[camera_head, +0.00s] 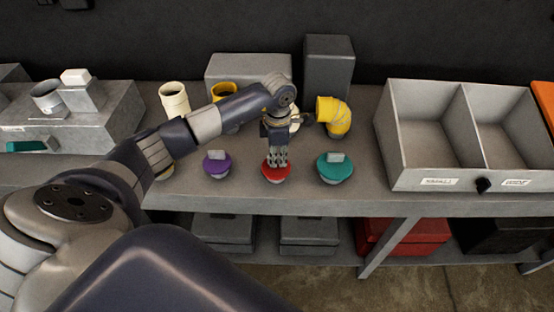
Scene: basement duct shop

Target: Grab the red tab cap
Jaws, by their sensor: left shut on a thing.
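The red tab cap (269,174) is a round red disc on the bench, between a purple tab cap (217,164) and a teal tab cap (336,168). My left gripper (277,163) points down from above onto the red cap. Its fingers are shut on the cap's tab, which they mostly hide. The cap is at about the height of the bench top; I cannot tell whether it still touches it. My right gripper is not in view.
A grey two-compartment bin (394,145) stands to the right on the bench (380,203). A yellow elbow (335,117) and a cream pipe piece (175,99) stand behind the caps. Grey boxes (327,68) stand at the back. A red box (405,237) sits on the shelf below.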

